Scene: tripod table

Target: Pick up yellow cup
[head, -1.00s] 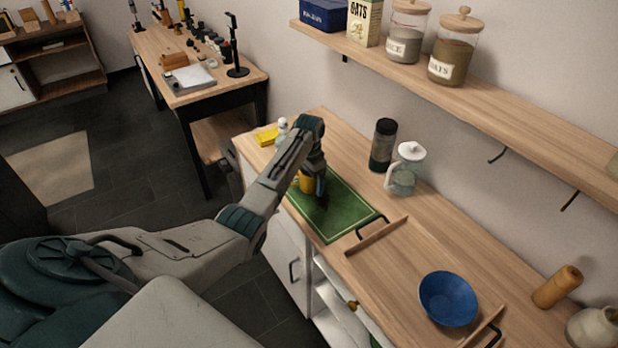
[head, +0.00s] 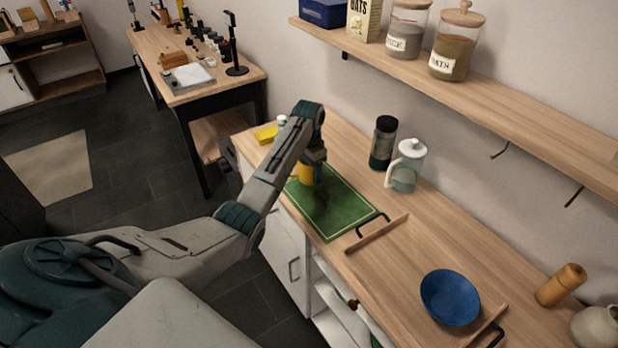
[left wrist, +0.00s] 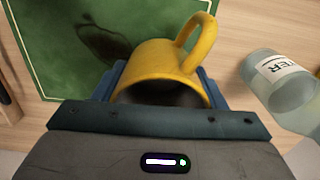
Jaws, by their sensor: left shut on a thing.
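The yellow cup (head: 307,175) shows in the head view under my left gripper (head: 312,168), over the far end of the green mat (head: 335,208). In the left wrist view the cup (left wrist: 165,62) sits between the two blue fingers of my left gripper (left wrist: 160,90), with its open mouth towards the camera and its handle at the upper right. The gripper is shut on the cup. A dark shadow lies on the green mat (left wrist: 50,50) apart from the cup, so the cup appears raised above it. My right gripper is in neither view.
A dark-lidded jar (head: 383,143) and a glass pitcher (head: 406,167) stand behind the mat. A yellow block (head: 266,134) and a small bottle (head: 282,121) are near the counter's far end.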

